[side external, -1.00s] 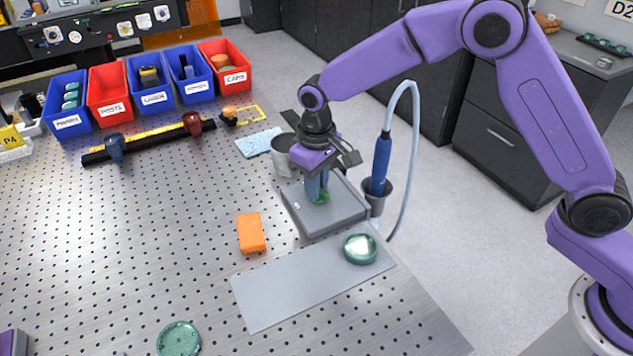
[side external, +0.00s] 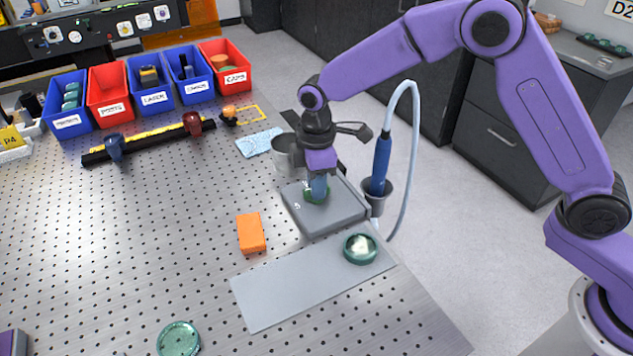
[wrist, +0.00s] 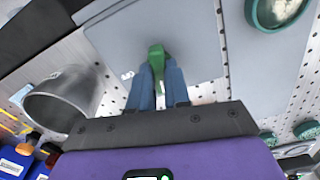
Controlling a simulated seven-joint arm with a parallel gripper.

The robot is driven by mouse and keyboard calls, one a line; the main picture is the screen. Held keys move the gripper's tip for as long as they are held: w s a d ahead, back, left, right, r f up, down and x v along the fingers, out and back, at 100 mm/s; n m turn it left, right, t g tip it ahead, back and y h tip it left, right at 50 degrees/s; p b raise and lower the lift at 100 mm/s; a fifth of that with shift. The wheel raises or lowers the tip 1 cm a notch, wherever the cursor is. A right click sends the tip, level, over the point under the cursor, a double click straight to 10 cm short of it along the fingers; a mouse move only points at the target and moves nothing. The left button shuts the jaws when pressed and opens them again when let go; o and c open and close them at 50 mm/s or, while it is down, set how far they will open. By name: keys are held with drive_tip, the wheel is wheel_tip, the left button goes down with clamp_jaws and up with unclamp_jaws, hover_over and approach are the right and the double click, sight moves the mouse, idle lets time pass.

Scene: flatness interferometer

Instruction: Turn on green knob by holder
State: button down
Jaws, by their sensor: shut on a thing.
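The green knob (wrist: 157,56) sits on top of a flat grey box (side external: 338,217). My gripper (wrist: 158,80) points down over the box, its blue fingers shut on the knob from both sides. In the side view the gripper (side external: 317,188) covers much of the knob (side external: 311,198). A small white mark (wrist: 127,76) shows on the box beside the knob. The holder is a grey cup (side external: 378,196) at the box's right, with a blue handle (side external: 381,165) and pale hose standing in it.
A grey metal cup (side external: 286,154) stands close behind the box. A grey plate (side external: 300,290) with a green-rimmed round optic (side external: 360,248) lies in front. An orange block (side external: 251,233) sits to the left. Bins (side external: 154,97) stand at the back. The left breadboard is mostly clear.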

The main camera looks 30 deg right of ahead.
drive_tip(key=shift+n, duration=1.1)
drive_tip(key=shift+r, duration=0.1)
drive_tip(key=c, duration=1.1)
unclamp_jaws()
wheel_tip(320, 180, up, 17)
drive_tip(key=shift+r, duration=0.2)
drive_tip(key=s+d+f+m, duration=0.1)
drive_tip(key=s+d+f, duration=0.1)
drive_tip(key=s+d, duration=0.5)
drive_tip(key=s+d+f+m, duration=0.2)
drive_tip(key=s+d, duration=0.5)
drive_tip(key=s, duration=0.7)
drive_tip(key=s+d+f+m, duration=0.2)
drive_tip(key=s+d+f, duration=0.2)
drive_tip(key=s+d, duration=0.4)
drive_tip(key=shift+s+d, duration=0.1)
drive_tip(key=shift+s, duration=1.5)
